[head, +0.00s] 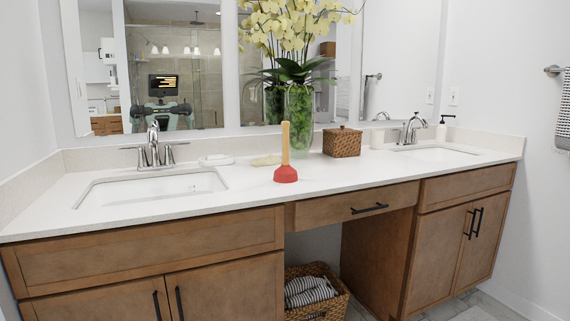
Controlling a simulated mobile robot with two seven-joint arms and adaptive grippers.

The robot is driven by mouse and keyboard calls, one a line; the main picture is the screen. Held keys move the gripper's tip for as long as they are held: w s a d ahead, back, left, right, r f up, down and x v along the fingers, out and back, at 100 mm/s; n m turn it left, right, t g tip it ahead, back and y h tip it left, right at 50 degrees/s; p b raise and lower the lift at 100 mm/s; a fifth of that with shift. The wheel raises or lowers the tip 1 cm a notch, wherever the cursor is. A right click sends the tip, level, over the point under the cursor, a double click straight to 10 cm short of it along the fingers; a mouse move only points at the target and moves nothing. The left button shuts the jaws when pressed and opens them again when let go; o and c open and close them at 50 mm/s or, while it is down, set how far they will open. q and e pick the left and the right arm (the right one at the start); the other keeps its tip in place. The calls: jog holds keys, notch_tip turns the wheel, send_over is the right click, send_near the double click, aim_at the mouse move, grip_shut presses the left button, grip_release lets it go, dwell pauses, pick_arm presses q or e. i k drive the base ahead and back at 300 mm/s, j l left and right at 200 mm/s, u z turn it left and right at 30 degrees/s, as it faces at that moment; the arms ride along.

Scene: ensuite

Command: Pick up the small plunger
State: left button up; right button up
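The small plunger (286,155) stands upright on the white countertop (330,174), near its front edge and left of the middle. It has a red rubber cup (286,174) at the bottom and a pale wooden handle pointing up. Nothing touches the handle, and it stands in front of the glass vase. Neither of my grippers shows directly in the head view. A small reflection of a robot (161,105) shows in the left mirror, too small to read the grippers.
A glass vase (299,118) with yellow flowers and a woven box (342,142) stand behind the plunger. Sinks lie left (150,187) and right (437,153), each with a faucet. A soap dish (216,160) is at the back. A basket (330,284) of towels sits below.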

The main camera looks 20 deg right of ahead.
aim_at(286, 173)
jog(key=i+l+u, duration=0.25)
jog(key=i+l, duration=0.15)
jog(key=l, duration=0.15)
jog(key=i+l+u, duration=0.15)
jog(key=l, duration=0.2)
jog(key=i+l+u, duration=0.15)
jog(key=l, duration=0.15)
jog(key=i+l+u, duration=0.1)
jog(key=l, duration=0.25)
jog(key=i+l+u, duration=0.15)
jog(key=l, duration=0.2)
